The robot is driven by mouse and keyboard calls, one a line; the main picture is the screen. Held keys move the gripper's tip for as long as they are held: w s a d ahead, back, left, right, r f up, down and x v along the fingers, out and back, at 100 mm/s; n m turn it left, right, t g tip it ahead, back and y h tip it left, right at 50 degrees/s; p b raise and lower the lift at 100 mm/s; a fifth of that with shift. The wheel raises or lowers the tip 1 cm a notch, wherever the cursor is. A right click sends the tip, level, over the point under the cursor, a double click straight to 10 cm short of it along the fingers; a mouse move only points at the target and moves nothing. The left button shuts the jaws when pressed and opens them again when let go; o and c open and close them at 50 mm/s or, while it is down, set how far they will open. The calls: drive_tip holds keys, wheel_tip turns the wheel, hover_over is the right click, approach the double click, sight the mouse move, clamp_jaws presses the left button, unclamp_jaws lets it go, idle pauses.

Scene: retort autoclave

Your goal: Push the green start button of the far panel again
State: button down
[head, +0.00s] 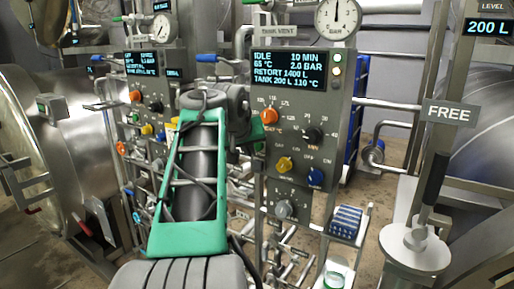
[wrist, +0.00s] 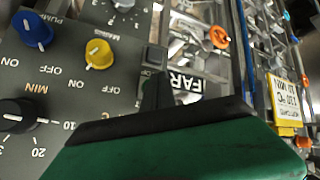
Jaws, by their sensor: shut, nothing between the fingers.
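In the head view the left grey panel (head: 146,91) stands farther back, its right edge partly behind my arm. I cannot make out its start button. The nearer right panel (head: 296,134) has a lit display, coloured knobs and a small green light or button (head: 338,57) at its upper right.
A yellow knob (wrist: 99,53) and a blue knob (wrist: 33,31) stick out beside the fingers in the wrist view. Pipes and an orange valve wheel (wrist: 219,37) lie beyond.

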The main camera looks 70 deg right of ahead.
drive_tip(key=shift+d, duration=0.15)
drive_tip(key=shift+d, duration=0.25)
drive_tip(key=shift+s+d+p, duration=0.15)
drive_tip(key=shift+d+p, duration=0.2)
drive_tip(key=shift+d, duration=0.3)
idle(0.9)
drive_tip(key=shift+a, duration=0.1)
drive_tip(key=shift+a+b, duration=0.3)
drive_tip(key=shift+a, duration=0.65)
drive_tip(key=shift+w, duration=0.2)
drive_tip(key=shift+w+a, duration=0.2)
drive_tip(key=shift+a, duration=1.05)
drive_tip(key=shift+w+a, duration=0.15)
drive_tip(key=shift+a, duration=1.05)
